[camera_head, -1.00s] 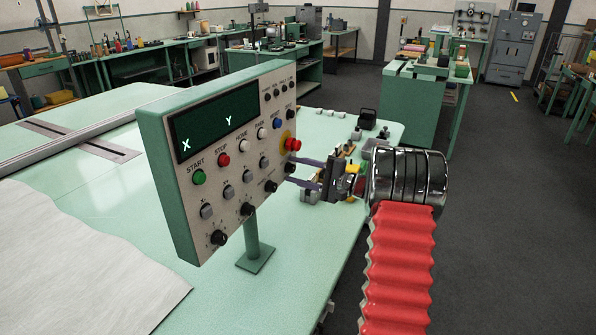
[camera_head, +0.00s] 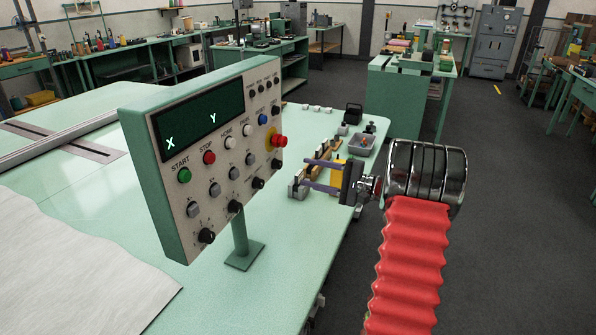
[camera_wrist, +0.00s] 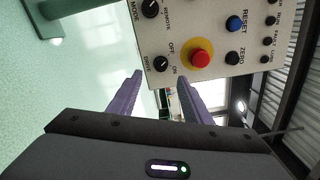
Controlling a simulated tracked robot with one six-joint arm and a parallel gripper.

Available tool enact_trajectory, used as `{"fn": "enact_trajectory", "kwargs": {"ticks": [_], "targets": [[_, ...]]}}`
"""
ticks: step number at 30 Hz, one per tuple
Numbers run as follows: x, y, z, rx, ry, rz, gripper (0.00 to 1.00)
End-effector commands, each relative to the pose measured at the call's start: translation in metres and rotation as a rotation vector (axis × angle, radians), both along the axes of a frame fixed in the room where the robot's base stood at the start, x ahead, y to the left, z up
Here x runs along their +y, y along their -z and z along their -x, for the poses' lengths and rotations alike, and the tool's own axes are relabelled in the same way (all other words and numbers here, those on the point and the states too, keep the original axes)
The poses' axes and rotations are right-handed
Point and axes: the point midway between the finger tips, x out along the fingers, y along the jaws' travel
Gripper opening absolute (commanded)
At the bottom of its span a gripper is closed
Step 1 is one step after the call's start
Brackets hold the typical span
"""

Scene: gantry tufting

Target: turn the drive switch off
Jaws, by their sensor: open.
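The control panel (camera_head: 196,155) stands tilted on a post at the table. A black knob (camera_head: 276,164), marked OFF and ON in the wrist view (camera_wrist: 161,63), sits at its lower right below the red stop button (camera_head: 279,141). I take it as the drive switch. OFF is on the panel's left side of the knob, ON on its right; which way the knob points is too small to tell. My gripper (camera_head: 304,174) is open and empty, right of the panel, its purple fingers aimed toward the knob with a visible gap between. The fingers also show in the wrist view (camera_wrist: 160,76).
Other black knobs (camera_head: 235,207) run along the panel's lower edge, with coloured buttons above. The green table (camera_head: 290,270) extends under the panel.

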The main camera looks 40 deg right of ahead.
Motion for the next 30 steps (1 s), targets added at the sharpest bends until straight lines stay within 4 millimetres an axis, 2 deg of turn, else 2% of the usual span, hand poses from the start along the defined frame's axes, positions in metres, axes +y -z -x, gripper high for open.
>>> {"fn": "enact_trajectory", "kwargs": {"ticks": [3,9,30], "targets": [[-0.011,0.000,0.018,-0.001,0.003,0.000,0.45],[-0.021,0.000,0.034,-0.001,0.001,0.000,0.45],[-0.022,0.000,0.037,0.004,0.000,-0.006,0.45]]}}
